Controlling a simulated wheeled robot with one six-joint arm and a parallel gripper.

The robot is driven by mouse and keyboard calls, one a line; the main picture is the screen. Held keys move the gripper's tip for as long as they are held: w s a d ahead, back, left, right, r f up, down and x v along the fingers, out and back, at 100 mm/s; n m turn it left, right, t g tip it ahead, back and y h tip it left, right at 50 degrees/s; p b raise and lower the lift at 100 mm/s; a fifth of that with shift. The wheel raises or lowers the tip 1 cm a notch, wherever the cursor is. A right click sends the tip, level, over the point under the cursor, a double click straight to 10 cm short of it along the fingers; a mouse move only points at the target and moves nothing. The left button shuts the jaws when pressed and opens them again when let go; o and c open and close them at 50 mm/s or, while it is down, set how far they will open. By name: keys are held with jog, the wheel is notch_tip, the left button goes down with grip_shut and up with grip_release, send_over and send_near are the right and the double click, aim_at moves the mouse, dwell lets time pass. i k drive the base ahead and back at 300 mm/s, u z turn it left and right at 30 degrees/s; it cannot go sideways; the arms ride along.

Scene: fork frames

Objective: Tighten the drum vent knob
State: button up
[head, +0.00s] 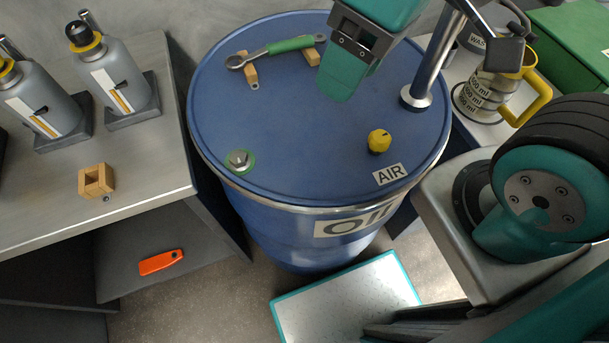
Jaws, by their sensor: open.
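The yellow vent knob (379,141) stands on the blue lid of the oil drum (310,150), just behind a white AIR label (390,174). A dark mark shows on its top. My gripper (338,92) is above the lid, behind and to the left of the knob in the picture, and apart from it. It is open; I see nothing held in it, though its body hides most of the space between the fingers.
A green-handled ratchet wrench (287,46) lies on wooden rests at the back of the lid. A metal pump pipe (437,55) rises at the lid's right. A hex plug (239,160) sits front left. A yellow-handled measuring jug (490,88) stands right of the drum.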

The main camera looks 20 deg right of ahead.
aim_at(379, 140)
jog(key=k, duration=0.5)
jog(key=z, duration=1.25)
jog(key=k, duration=0.8)
jog(key=u, duration=1.2)
jog(key=i, duration=0.5)
